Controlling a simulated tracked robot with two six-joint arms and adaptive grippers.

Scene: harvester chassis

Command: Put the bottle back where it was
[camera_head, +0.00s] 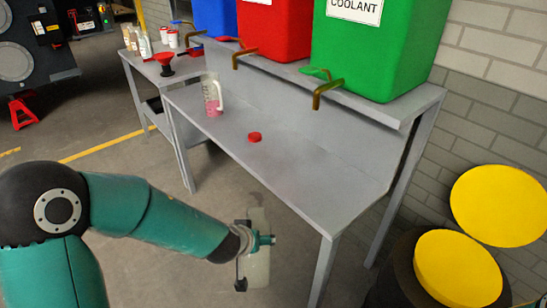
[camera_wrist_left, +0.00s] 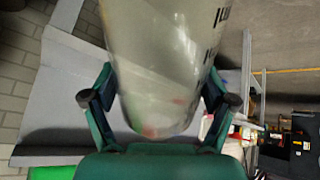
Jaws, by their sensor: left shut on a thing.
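My left gripper (camera_head: 246,250) is shut on a pale translucent bottle (camera_head: 258,268). It holds the bottle roughly upright in front of the grey metal bench (camera_head: 290,175), apart from it. In the left wrist view the bottle (camera_wrist_left: 165,70) fills the space between the two fingers of the left gripper (camera_wrist_left: 153,100), and dark lettering shows on its side. A red cap (camera_head: 254,137) lies on the bench top. A clear measuring jug (camera_head: 213,97) with some pink liquid stands on the bench farther left. My right gripper is not in view.
Blue (camera_head: 214,16), red (camera_head: 272,28) and green (camera_head: 378,45) tanks with taps stand on the raised shelf behind. A red funnel (camera_head: 165,62) and several small bottles (camera_head: 145,46) are on the far bench. Yellow-topped drums (camera_head: 455,268) stand at right. The near bench top is mostly clear.

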